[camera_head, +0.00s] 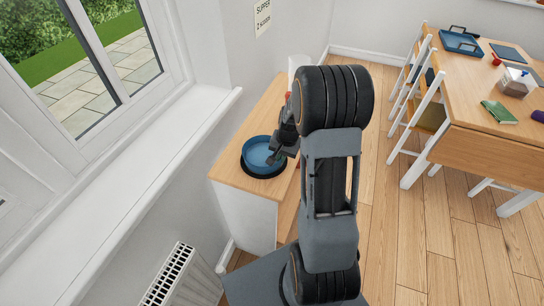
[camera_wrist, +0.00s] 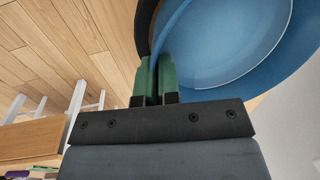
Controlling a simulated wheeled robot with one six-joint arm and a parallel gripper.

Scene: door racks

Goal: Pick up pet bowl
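The pet bowl (camera_head: 262,152) is round, blue inside with a black outer rim or base. In the head view it is at the near end of a wooden-topped cabinet, and I cannot tell whether it is lifted. My gripper (camera_head: 274,156) reaches its right edge. In the wrist view the bowl (camera_wrist: 235,45) fills the upper right. The gripper's green fingers (camera_wrist: 156,78) are close together with the bowl's wall between them, one finger inside and one outside. My arm hides part of the cabinet.
The cabinet top (camera_head: 262,112) extends back, with a white cylindrical object (camera_head: 299,65) near its far end. A windowsill (camera_head: 130,150) and radiator (camera_head: 168,275) are at left. A table (camera_head: 480,92) with chairs stands at right; wooden floor (camera_head: 430,240) is open between.

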